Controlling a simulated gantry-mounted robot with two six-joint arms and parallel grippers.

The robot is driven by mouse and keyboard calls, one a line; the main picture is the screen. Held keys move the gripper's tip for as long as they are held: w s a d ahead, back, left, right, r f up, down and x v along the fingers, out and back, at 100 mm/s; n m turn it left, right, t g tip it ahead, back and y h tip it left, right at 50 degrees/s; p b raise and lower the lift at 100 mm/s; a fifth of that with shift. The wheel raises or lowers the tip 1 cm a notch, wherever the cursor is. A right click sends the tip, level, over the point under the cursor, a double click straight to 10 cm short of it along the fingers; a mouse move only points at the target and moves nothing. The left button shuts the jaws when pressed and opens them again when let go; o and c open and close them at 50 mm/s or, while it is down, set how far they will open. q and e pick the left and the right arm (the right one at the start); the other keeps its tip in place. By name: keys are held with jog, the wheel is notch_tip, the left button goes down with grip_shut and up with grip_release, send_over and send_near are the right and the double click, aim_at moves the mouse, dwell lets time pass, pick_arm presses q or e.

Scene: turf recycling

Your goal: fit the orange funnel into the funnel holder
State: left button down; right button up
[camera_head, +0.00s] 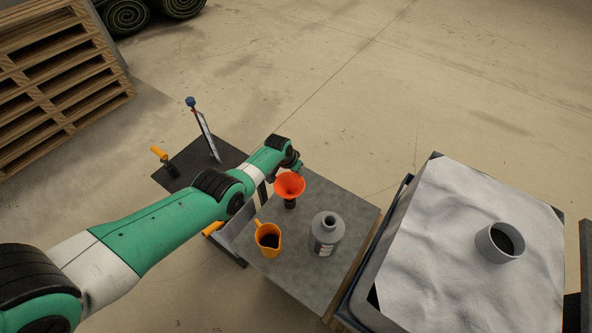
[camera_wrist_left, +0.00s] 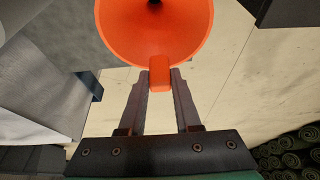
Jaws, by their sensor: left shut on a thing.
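The orange funnel (camera_head: 289,184) is at the back of the grey table, wide mouth up. In the left wrist view the funnel (camera_wrist_left: 155,35) shows its inside and dark central hole. My left gripper (camera_head: 299,168) is beside the funnel, behind it in the head view. Its fingers (camera_wrist_left: 160,82) are shut on the small orange tab at the funnel's rim. A short dark cylinder (camera_head: 290,203), perhaps the funnel holder, shows directly below the funnel. I cannot tell whether the spout is inside it or above it. My right gripper is not in view.
A yellow-orange jug (camera_head: 268,240) with dark contents and a grey bottle (camera_head: 327,234) stand on the grey table (camera_head: 345,201). To the right, a grey cup (camera_head: 500,243) stands on a white-covered surface (camera_head: 440,240). Behind my arm are an orange-handled tool (camera_head: 160,155) and an upright stand (camera_head: 206,135).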

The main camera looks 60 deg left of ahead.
aim_at(295, 177)
pick_arm(q)
jog(key=shift+f+b, duration=2.6)
jog(key=shift+f, duration=0.1)
jog(key=c, duration=0.5)
grip_release()
jog(key=p+v, duration=1.1)
jog(key=p, duration=0.4)
jog(key=shift+r, duration=0.1)
jog(key=shift+s+d+r+p, duration=0.15)
jog(key=shift+r+p, duration=0.1)
jog(key=shift+p, duration=0.35)
